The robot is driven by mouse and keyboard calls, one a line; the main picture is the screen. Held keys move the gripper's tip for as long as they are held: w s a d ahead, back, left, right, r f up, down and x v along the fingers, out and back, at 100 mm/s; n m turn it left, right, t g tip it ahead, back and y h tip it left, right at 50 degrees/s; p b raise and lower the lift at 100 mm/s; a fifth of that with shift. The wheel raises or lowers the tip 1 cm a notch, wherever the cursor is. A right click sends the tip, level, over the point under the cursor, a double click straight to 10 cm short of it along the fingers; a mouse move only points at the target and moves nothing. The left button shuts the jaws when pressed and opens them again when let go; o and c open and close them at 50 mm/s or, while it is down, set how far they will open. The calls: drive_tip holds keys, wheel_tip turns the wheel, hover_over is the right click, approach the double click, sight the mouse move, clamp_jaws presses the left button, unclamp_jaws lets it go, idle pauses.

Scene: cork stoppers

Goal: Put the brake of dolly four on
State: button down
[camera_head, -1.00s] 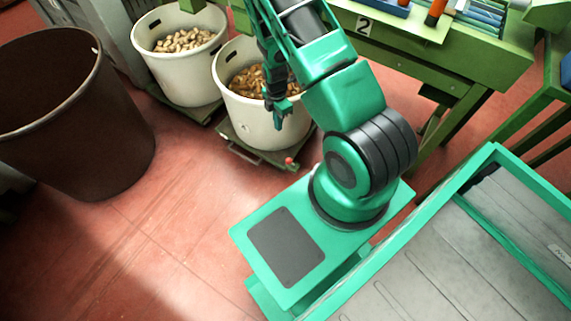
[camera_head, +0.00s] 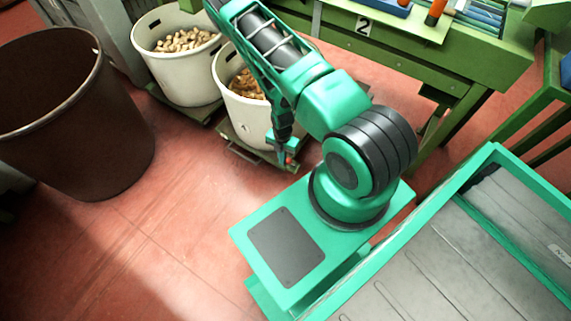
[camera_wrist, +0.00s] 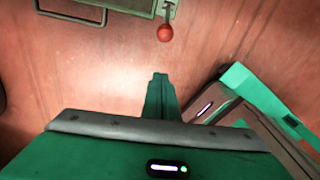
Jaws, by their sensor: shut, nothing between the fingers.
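A low green dolly (camera_head: 238,146) stands on the floor under a white tub of cork pieces in the head view; I see no number on it. Its edge also shows at the top of the wrist view (camera_wrist: 130,5). A short lever with a red ball knob (camera_wrist: 165,33) sticks out from that edge. My gripper (camera_wrist: 159,76) is shut and empty, pointing down, with the knob ahead of its fingertips in the wrist view and apart from them in the picture. In the head view my gripper (camera_head: 282,160) hangs at the dolly's front corner and largely hides the knob.
The white tub (camera_head: 238,108) rises behind my gripper. Another white tub of stoppers (camera_head: 185,85) stands on a dolly to its left. A big brown bin (camera_head: 110,140) is at the left, a green bench (camera_head: 440,62) at the right. The red floor in front is clear.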

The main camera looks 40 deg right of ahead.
drive_tip(key=w+d+f, duration=0.1)
drive_tip(key=d+f, duration=0.2)
drive_tip(key=f, duration=0.6)
idle(0.5)
drive_tip(key=shift+w, duration=0.1)
